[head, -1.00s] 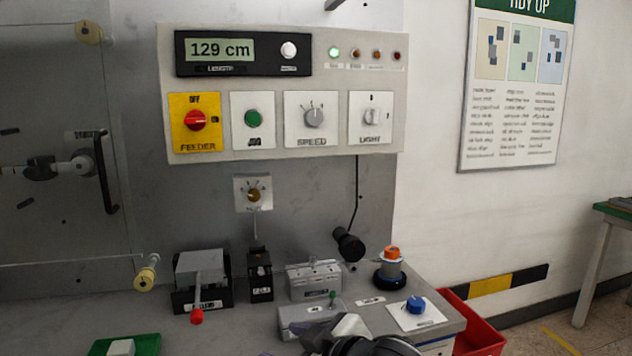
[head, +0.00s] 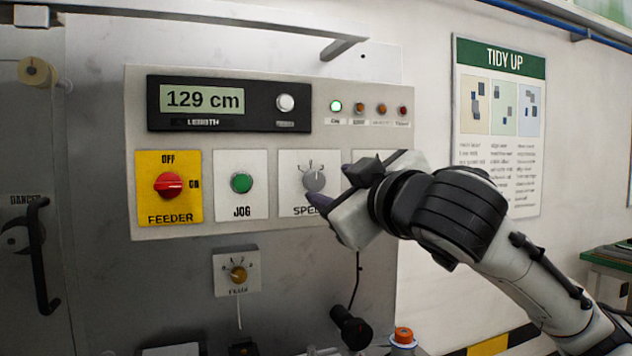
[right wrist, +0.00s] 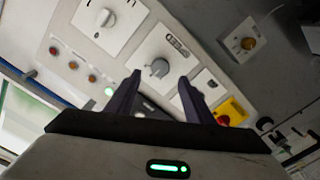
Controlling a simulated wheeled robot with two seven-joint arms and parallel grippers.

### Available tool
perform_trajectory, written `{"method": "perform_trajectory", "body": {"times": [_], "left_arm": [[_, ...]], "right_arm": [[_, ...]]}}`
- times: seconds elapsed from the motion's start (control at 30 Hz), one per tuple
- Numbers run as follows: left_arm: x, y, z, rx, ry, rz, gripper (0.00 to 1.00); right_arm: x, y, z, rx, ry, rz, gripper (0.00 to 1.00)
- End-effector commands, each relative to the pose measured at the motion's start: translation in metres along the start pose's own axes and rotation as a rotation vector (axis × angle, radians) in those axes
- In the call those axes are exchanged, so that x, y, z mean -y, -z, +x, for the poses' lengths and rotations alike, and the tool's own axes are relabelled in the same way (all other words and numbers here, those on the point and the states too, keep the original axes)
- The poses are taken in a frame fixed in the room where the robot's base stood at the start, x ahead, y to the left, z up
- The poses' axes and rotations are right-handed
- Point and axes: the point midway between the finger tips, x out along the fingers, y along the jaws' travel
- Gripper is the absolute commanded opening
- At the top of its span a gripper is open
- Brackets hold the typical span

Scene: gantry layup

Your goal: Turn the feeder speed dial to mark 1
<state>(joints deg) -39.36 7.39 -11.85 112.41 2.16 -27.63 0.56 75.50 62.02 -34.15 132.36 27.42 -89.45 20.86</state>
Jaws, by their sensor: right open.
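The speed dial (head: 314,180) is a grey knob on a white plate marked SPEED, with tick marks above it. I cannot read which mark it points to. My right gripper (head: 335,188) is just in front of this plate, to the right of the knob in the head view, and covers part of the SPEED lettering. In the right wrist view the knob (right wrist: 160,67) lies beyond and between the two dark fingertips. The right gripper (right wrist: 159,80) is open with nothing visible between its fingers. My left gripper is out of view.
The red FEEDER switch (head: 168,185) and green JOG button (head: 241,183) are left of the speed dial. The light switch plate (head: 400,154) is mostly hidden by my right gripper. A small yellow-brown dial (head: 238,274) sits below the panel. A grey bar (head: 344,50) juts out above.

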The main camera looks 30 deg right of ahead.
Motion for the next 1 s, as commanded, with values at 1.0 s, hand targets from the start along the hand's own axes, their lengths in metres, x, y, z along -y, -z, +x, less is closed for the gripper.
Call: {"method": "perform_trajectory", "body": {"times": [1.0], "left_arm": [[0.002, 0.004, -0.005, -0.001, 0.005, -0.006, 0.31]], "right_arm": [[0.000, 0.000, 0.073, -0.002, 0.000, 0.000, 0.11]]}}
